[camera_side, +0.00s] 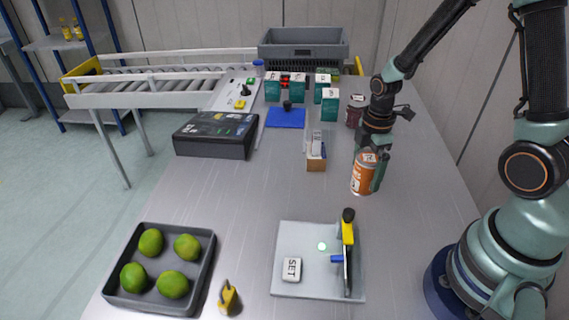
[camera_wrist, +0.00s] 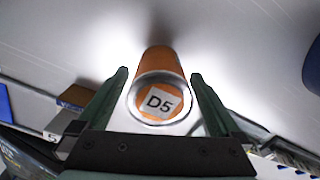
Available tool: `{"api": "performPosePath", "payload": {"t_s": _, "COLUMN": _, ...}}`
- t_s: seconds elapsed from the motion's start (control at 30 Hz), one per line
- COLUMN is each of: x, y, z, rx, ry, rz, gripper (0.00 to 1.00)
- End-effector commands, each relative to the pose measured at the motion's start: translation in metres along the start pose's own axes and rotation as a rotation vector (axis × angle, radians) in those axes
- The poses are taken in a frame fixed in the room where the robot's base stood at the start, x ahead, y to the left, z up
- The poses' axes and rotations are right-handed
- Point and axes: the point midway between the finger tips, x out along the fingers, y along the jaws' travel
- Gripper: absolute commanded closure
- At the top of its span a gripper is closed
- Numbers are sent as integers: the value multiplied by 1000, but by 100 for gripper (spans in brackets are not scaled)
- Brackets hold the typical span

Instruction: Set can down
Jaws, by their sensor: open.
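An orange can (camera_side: 363,175) stands upright on the grey table, right of the middle in the side view. In the wrist view the can (camera_wrist: 160,75) shows its lid, marked D5, between my two fingers. My gripper (camera_side: 374,170) is at the can, with its fingers on either side. In the wrist view my gripper (camera_wrist: 160,85) is open, with a gap visible between the can and at least the right finger. The can's underside is hidden, but it appears to rest on the table.
A small cardboard box (camera_side: 316,163) with items stands left of the can. A dark can (camera_side: 356,110) and several teal boxes (camera_side: 330,104) stand behind. A plate with a SET block (camera_side: 292,268) and a tray of limes (camera_side: 115,285) lie in front. Bare table lies between.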

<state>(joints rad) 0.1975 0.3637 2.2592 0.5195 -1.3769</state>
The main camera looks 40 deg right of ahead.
Motion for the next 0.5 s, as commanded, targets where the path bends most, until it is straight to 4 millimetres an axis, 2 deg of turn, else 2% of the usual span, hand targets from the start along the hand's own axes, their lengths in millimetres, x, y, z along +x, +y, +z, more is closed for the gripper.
{"api": "performPosePath", "payload": {"t_s": 0.5, "x": -89, "y": 1, "z": 0, "rx": 0, "ry": 1, "rz": 8, "gripper": 0}}
